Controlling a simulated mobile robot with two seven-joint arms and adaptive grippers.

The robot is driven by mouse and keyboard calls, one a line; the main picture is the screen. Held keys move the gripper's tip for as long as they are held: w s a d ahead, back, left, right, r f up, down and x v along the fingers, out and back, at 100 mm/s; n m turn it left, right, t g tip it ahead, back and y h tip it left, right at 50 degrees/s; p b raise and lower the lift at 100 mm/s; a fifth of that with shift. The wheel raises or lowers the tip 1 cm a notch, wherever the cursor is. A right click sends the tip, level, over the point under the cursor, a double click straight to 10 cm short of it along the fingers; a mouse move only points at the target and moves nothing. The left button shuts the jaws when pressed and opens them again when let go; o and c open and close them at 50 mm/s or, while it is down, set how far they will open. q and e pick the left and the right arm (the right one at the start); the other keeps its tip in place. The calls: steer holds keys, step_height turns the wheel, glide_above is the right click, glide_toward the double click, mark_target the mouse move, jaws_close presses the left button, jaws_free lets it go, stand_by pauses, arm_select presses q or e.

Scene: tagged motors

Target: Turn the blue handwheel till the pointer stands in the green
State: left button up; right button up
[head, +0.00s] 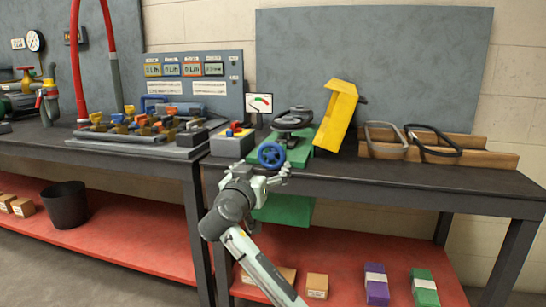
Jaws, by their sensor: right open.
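The blue handwheel (271,155) faces me at the front edge of the green machine base (301,150) on the right workbench. A small gauge (259,103) stands behind it, with a red part and a green part on a white face. Its pointer is too small for me to read surely. My right gripper (281,174) is open, just below and slightly right of the handwheel. I cannot tell whether a finger touches the rim. My left gripper is not in view.
A yellow guard (336,115) rises at the right. A valve manifold (150,130) lies on the left bench. The right bench front is clear.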

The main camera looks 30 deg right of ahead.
mark_target(271, 159)
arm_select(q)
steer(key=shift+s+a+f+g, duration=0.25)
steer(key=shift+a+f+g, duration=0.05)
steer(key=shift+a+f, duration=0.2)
arm_select(e)
steer(key=x, duration=0.7)
steer(key=shift+s, duration=0.1)
steer(key=shift+c, duration=0.6)
